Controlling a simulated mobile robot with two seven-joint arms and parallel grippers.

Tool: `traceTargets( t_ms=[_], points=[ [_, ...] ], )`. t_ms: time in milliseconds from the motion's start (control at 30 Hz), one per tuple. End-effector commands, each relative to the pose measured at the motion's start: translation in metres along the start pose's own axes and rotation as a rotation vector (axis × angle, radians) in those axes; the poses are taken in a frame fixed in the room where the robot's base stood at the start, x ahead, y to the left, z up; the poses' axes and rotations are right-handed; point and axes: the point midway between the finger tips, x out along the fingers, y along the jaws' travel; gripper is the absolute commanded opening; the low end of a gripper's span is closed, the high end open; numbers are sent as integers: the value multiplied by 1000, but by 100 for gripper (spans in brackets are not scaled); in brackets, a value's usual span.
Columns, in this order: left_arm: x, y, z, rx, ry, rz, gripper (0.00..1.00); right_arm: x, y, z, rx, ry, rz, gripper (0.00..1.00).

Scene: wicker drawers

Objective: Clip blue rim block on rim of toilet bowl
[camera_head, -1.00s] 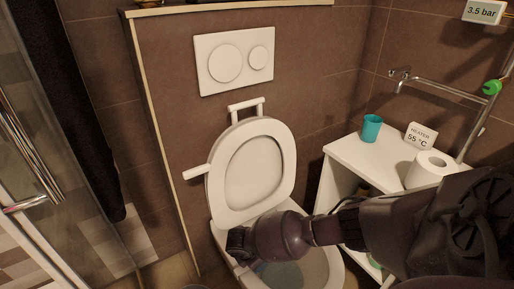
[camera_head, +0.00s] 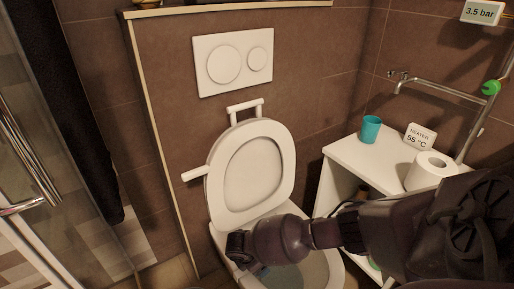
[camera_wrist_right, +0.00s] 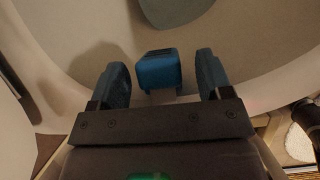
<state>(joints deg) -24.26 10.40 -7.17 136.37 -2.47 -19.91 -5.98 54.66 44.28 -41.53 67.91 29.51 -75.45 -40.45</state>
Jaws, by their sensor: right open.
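The white toilet bowl (camera_head: 333,272) stands below its raised seat and lid, with my right arm across it in the head view. My right gripper (camera_wrist_right: 161,62) is open at the near part of the rim. In the right wrist view the blue rim block (camera_wrist_right: 158,72) sits between the two dark blue fingers, with a gap on each side. Its blue body lies against the inside of the bowl, and a pale piece below it reaches the rim. I cannot tell how firmly it sits there.
The raised seat (camera_head: 222,208) leans back against the wall. A white shelf (camera_head: 345,150) at the right carries a teal cup (camera_head: 371,129), a heater sign (camera_head: 420,137) and a toilet roll (camera_head: 432,170). A glass shower door (camera_head: 60,150) stands at the left.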

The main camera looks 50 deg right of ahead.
Motion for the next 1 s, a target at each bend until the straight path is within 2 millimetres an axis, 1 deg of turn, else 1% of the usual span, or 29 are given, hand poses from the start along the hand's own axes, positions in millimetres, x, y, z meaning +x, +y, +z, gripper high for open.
traceTargets(
  t_ms=[33,67,200,300,500,700,1000],
  points=[
    [-2,-3,-8,-3,26,-10,43,-8,2,0,1,2,4,72],
    [-3,-4,-10,-1,23,-11,43,-16,3,1,2,3,8,72],
    [-6,-5,-11,-7,-4,-10,43,-49,6,3,5,5,14,72],
    [-8,-7,-10,-28,-11,-14,43,-68,6,3,5,5,14,72],
    [-12,-8,-7,-56,-28,-18,43,-97,4,2,3,4,10,72],
    [-14,-9,-5,-73,-37,-19,43,-108,1,1,1,1,4,72],
    [-14,-9,-3,-77,-42,-18,43,-108,0,0,0,0,0,72]
  ],
)
